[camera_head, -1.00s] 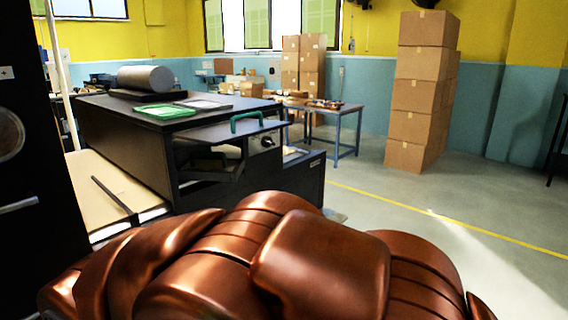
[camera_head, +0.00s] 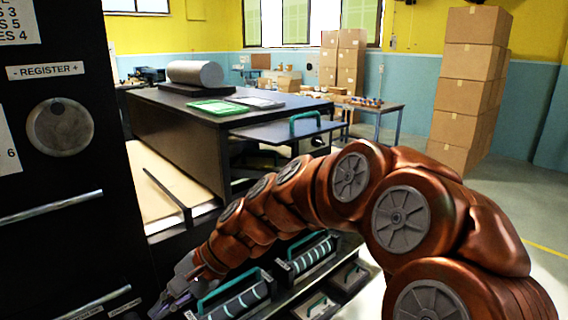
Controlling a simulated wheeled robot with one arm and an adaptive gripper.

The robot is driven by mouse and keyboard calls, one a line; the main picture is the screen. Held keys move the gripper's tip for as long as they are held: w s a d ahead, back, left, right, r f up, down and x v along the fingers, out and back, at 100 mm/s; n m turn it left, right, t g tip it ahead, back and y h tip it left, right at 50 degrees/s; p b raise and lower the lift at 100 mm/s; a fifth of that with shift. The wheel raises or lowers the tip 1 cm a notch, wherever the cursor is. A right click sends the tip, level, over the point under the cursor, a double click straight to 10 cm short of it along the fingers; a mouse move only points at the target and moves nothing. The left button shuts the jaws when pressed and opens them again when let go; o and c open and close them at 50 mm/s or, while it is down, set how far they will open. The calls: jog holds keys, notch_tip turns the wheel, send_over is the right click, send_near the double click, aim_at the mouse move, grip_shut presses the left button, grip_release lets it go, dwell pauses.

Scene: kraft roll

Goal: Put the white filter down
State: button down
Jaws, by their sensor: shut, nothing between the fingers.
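My gripper (camera_head: 172,301) is at the lower left, at the end of my copper-coloured arm. It is shut with nothing in it, and its tips are small and partly lost against the dark machine. A flat pale panel with a dark edge (camera_head: 256,101) lies on top of the long black cabinet (camera_head: 180,122), well away from my gripper. It may be the white filter, but it is too small to be sure. A green flat tray (camera_head: 218,107) lies beside it on the left.
Dark striped units with green handles, one at the front (camera_head: 238,303) and one behind (camera_head: 309,256), sit low near my gripper. A black panel with a round knob (camera_head: 60,127) stands close on the left. A grey roll (camera_head: 195,74) lies on the cabinet. Stacked boxes (camera_head: 467,90) stand right.

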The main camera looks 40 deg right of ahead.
jog(key=w+d+r+m+t, duration=0.55)
jog(key=w+d, duration=0.25)
jog(key=d, duration=0.2)
jog(key=m+t+h+p, duration=0.1)
jog(key=m+t+h, duration=0.75)
jog(key=m, duration=1.05)
send_near(277, 161)
jog(key=shift+h, duration=0.35)
jog(key=w+p, duration=0.3)
jog(key=w, duration=0.4)
jog(key=shift+w+r, duration=0.1)
